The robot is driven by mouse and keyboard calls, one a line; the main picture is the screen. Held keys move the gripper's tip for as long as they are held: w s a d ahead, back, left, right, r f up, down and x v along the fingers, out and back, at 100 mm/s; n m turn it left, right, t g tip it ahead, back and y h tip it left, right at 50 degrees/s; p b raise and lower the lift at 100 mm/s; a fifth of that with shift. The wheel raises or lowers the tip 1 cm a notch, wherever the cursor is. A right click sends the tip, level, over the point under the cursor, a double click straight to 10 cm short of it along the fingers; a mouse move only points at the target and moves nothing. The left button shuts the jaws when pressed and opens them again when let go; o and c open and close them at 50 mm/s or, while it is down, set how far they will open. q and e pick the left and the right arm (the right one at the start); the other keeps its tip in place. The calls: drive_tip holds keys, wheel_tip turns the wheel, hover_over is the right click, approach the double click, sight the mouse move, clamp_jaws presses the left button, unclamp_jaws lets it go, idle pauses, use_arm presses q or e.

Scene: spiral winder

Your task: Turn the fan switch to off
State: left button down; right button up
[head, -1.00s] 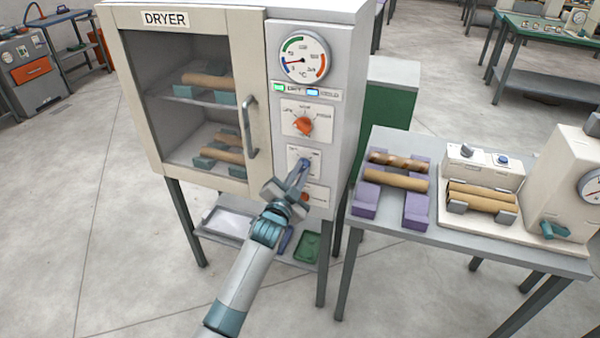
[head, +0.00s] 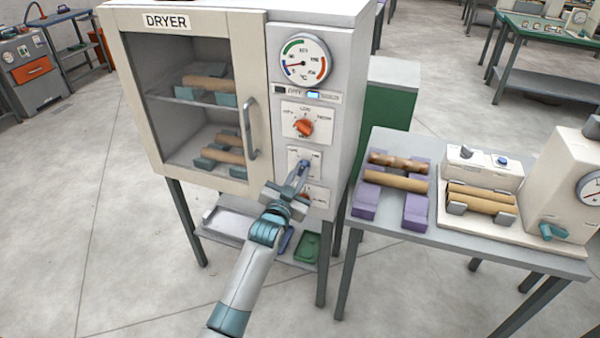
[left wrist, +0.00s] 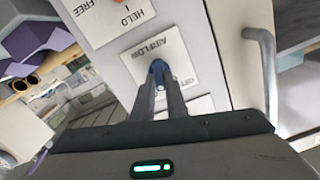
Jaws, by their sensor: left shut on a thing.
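The fan switch is a small blue knob (head: 306,160) on a white plate on the dryer's front panel, below the orange knob. In the left wrist view the blue knob (left wrist: 158,69) sits on a plate whose upside-down label reads AIRFLOW. My left gripper (head: 300,172) reaches up to the panel from below. Its two fingers (left wrist: 159,88) are shut on the blue knob, one on each side. The fingers hide part of the knob, and I cannot tell its exact setting. My right gripper is not in view.
The dryer (head: 190,100) has a handle (head: 250,128) left of the panel. Above are an orange knob (head: 304,127), a dial (head: 301,60) and a lit blue indicator (head: 313,95). A grey table (head: 390,236) with rolls on purple stands (head: 363,205) is at right.

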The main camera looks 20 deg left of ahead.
use_arm(q)
drive_tip(key=n+p, duration=0.1)
drive_tip(key=n, duration=0.4)
drive_tip(key=shift+a+n, duration=0.15)
drive_tip(key=shift+n, duration=0.15)
drive_tip(key=n, duration=0.5)
drive_tip(key=shift+a+n+p, duration=0.15)
drive_tip(key=shift+n+p, duration=0.2)
drive_tip(key=shift+n, duration=0.05)
drive_tip(key=c, duration=1.8)
unclamp_jaws()
drive_tip(key=shift+o, duration=0.2)
